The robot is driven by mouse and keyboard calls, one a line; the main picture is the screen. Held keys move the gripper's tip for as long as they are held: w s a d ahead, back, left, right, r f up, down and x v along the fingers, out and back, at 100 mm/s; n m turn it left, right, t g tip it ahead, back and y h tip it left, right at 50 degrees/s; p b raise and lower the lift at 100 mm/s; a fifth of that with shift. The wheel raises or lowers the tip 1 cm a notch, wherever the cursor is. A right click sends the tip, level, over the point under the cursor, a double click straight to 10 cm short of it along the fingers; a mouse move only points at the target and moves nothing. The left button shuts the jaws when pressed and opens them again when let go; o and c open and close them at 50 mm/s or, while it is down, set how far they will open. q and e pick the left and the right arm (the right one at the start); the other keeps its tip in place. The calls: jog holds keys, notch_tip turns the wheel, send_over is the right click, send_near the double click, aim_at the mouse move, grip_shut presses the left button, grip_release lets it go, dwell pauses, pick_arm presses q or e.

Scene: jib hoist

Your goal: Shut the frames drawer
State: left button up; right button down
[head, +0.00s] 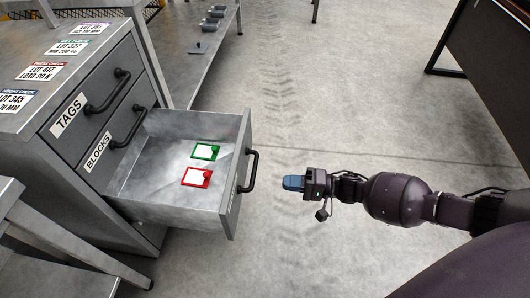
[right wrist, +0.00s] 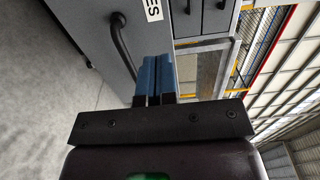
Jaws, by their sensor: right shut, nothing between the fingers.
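The frames drawer (head: 180,165) is the bottom drawer of a grey metal cabinet and is pulled out. Inside it lie a green-edged frame (head: 205,152) and a red-edged frame (head: 197,177). Its black handle (head: 250,171) is on the front panel (head: 240,180). My right gripper (head: 288,183) is shut and empty, to the right of the handle with a gap between them in the head view. In the right wrist view, its blue fingers (right wrist: 153,76) point toward the drawer front, with the handle (right wrist: 122,45) left of them. My left gripper is not in view.
The TAGS drawer (head: 90,100) and BLOCKS drawer (head: 112,138) above are shut. Label cards (head: 42,71) lie on the cabinet top. A metal bench (head: 40,260) stands at the lower left. The floor (head: 330,120) right of the drawer is clear.

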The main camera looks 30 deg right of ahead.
aim_at(235, 177)
jog(key=b+x, duration=0.2)
jog(key=x, duration=1)
jog(key=shift+s+f, duration=0.1)
jog(key=shift+f, duration=0.05)
jog(key=shift+w+a+b, duration=0.3)
jog(key=shift+w+a, duration=0.1)
jog(key=shift+a, duration=0.1)
